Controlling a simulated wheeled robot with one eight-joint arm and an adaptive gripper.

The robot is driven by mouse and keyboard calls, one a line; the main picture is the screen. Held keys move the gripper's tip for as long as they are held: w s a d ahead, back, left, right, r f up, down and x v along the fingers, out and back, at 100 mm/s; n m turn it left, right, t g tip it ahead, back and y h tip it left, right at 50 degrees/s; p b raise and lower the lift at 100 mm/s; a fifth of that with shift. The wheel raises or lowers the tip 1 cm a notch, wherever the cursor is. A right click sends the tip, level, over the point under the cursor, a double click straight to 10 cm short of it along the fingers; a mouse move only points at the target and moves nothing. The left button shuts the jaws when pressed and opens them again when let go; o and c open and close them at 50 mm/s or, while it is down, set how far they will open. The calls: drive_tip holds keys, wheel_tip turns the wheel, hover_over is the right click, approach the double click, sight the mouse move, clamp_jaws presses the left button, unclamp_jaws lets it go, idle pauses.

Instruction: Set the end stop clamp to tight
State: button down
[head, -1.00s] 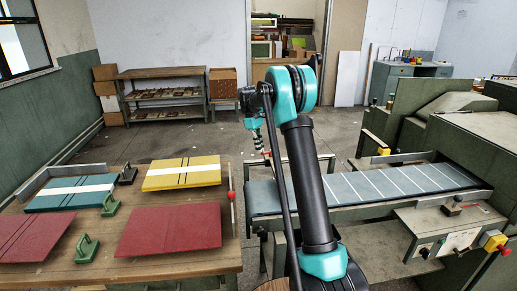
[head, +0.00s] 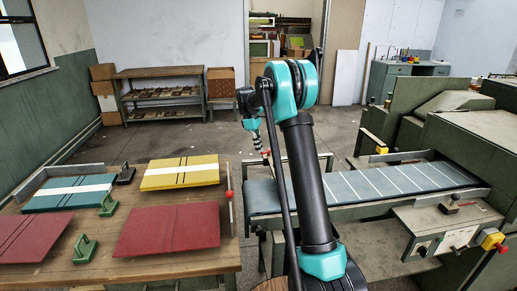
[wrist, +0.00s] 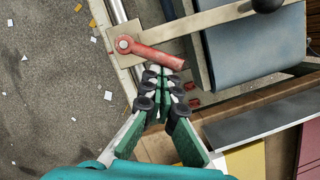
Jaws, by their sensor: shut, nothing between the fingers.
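The end stop clamp shows in the wrist view as a red lever (wrist: 152,54) on a round pivot over a pale metal plate. The lever points right and slightly down from its pivot. My gripper (wrist: 160,73) is shut and empty, with its fingertips just below the lever's outer half. I cannot tell if they touch it. In the head view my gripper (head: 262,140) hangs over the left end of the conveyor (head: 350,190), small and partly hidden by my arm. No tight or loose marking is readable.
A flat metal bar (wrist: 212,17) with a black knob (wrist: 267,4) runs right from the clamp plate. A wooden table (head: 180,266) with coloured boards and green-handled tools stands left. A red-knobbed rod (head: 229,194) rises at its right edge. Green machinery (head: 470,140) stands right.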

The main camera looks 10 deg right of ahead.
sight(264, 152)
drive_tip(key=n, duration=0.2)
drive_tip(key=s+d+n+t, duration=0.1)
drive_tip(key=n, duration=0.1)
drive_tip(key=s+d+n, duration=0.1)
drive_tip(key=n, duration=0.1)
drive_tip(key=shift+s+h, duration=0.2)
drive_tip(key=shift+h, duration=0.1)
drive_tip(key=d+n, duration=0.1)
drive_tip(key=n+t, duration=0.1)
drive_tip(key=n, duration=0.1)
drive_tip(key=shift+s+d+n, duration=0.3)
drive_tip(key=shift+s+d, duration=0.05)
drive_tip(key=shift+d+n+t, duration=0.4)
drive_tip(key=shift+d+n, duration=0.1)
drive_tip(key=shift+n, duration=0.5)
drive_tip(key=shift+d, duration=0.4)
